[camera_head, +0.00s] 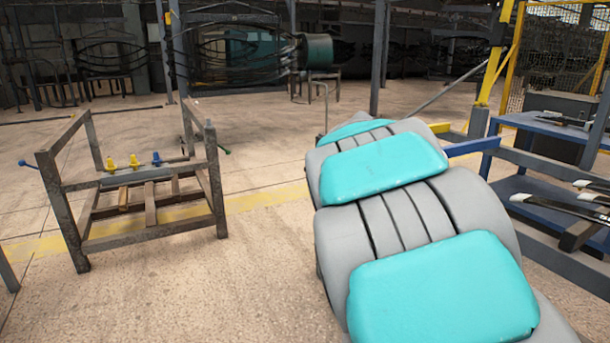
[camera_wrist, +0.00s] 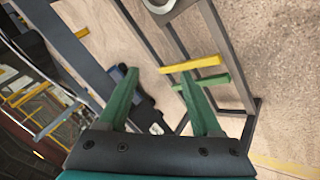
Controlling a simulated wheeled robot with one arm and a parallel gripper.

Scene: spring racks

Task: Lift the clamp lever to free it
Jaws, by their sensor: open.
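My gripper (camera_wrist: 159,73) is open in the wrist view, with two green fingers apart and nothing held between them. A yellow bar (camera_wrist: 190,64) and a green bar (camera_wrist: 205,79) lie beyond the right fingertip, close to a dark metal frame. A dark blue-black part (camera_wrist: 130,82) shows by the left finger, partly hidden by it. I cannot tell which of these is the clamp lever, or whether the fingers touch any of them. In the head view my gripper is hidden behind my teal and grey arm.
A brown metal rack (camera_head: 150,236) stands at the left, with yellow pieces (camera_head: 134,162) and a blue piece (camera_head: 156,158) on its crossbar. Blue shelving (camera_head: 540,126) stands at the right. Floor between is clear.

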